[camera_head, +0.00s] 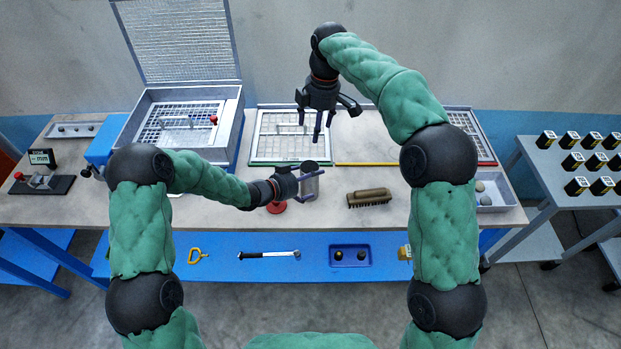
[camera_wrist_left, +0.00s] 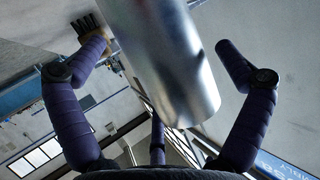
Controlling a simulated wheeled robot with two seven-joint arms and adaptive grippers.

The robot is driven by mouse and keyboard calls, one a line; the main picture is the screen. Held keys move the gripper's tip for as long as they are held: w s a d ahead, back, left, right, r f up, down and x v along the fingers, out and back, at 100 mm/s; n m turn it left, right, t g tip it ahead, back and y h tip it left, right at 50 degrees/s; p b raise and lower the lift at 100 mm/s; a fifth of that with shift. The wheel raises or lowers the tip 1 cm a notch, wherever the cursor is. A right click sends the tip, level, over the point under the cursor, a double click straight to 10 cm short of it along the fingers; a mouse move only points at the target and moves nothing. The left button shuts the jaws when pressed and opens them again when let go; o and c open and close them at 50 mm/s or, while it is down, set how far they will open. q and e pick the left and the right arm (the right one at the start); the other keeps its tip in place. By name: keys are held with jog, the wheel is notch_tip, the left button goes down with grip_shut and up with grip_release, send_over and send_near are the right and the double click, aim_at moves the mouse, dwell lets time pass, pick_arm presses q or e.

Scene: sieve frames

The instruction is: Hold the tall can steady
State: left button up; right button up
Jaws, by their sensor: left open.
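The tall can (camera_head: 309,180) is a grey metal cylinder standing upright on the table near its front edge. My left gripper (camera_head: 305,184) is open, with its dark purple fingers around the can. In the left wrist view the shiny can (camera_wrist_left: 165,60) lies between the spread fingers (camera_wrist_left: 155,45), with visible gaps on both sides. Part of the can is hidden by a finger in the head view. My right gripper (camera_head: 328,115) hangs above the table, behind the can, with its fingers spread and nothing between them.
A wooden brush (camera_head: 369,197) lies right of the can. A red round piece (camera_head: 276,208) sits just left of it. A sieve frame with green edge (camera_head: 262,158) lies behind, and an open sieve box (camera_head: 229,148) stands at left. A yellow rod (camera_head: 365,164) lies behind the brush.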

pick_arm(q)
jog(key=v, duration=1.1)
jog(key=shift+s+a, duration=0.2)
jog(key=shift+s, duration=0.05)
